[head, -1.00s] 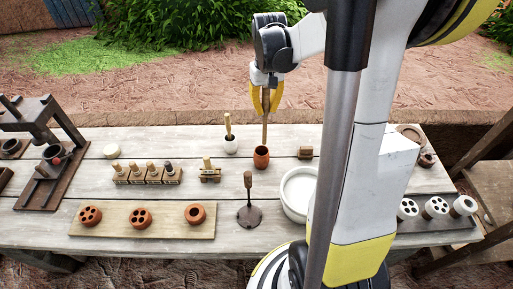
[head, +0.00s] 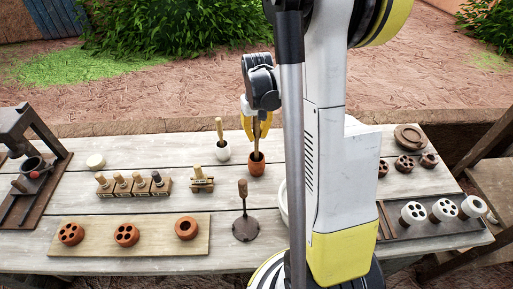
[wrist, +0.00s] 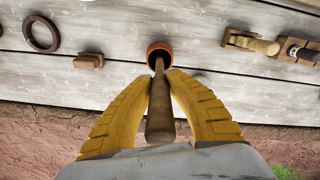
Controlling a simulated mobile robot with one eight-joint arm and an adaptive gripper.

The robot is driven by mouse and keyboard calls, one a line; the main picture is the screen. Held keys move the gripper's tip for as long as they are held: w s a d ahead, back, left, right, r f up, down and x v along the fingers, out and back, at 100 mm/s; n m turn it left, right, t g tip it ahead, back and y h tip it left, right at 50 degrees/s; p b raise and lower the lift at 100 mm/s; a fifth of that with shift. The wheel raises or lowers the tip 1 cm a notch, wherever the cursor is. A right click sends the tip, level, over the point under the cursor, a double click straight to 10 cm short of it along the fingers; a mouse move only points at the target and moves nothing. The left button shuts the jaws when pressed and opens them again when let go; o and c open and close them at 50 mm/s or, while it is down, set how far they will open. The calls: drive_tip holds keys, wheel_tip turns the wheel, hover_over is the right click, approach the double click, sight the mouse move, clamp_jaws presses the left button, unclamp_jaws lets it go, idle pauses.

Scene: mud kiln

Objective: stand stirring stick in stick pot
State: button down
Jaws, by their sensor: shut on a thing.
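The stirring stick (head: 257,140) is brown, wooden and nearly upright. My gripper (head: 256,124) is shut on its upper part, with a yellow finger on each side. The stick pot (head: 257,168) is a small orange-brown clay pot standing on the table directly below my gripper. The stick's lower end is inside the mouth of the pot; how deep it reaches is hidden. In the wrist view the stick (wrist: 160,115) runs between the fingers into the dark opening of the pot (wrist: 152,47).
A white pot (head: 222,153) with another stick stands just left. Stamps in a wooden rack (head: 135,190), a small wooden block (head: 201,184) and a dark round-based tool (head: 245,228) stand nearer. A white bowl (head: 283,205) is partly hidden behind my arm.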

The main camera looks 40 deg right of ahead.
sight(257, 138)
drive_tip(key=shift+f+b, duration=0.45)
drive_tip(key=shift+f, duration=1.45)
drive_tip(key=shift+f, duration=0.2)
drive_tip(key=c, duration=1.4)
unclamp_jaws()
drive_tip(key=shift+r, duration=0.15)
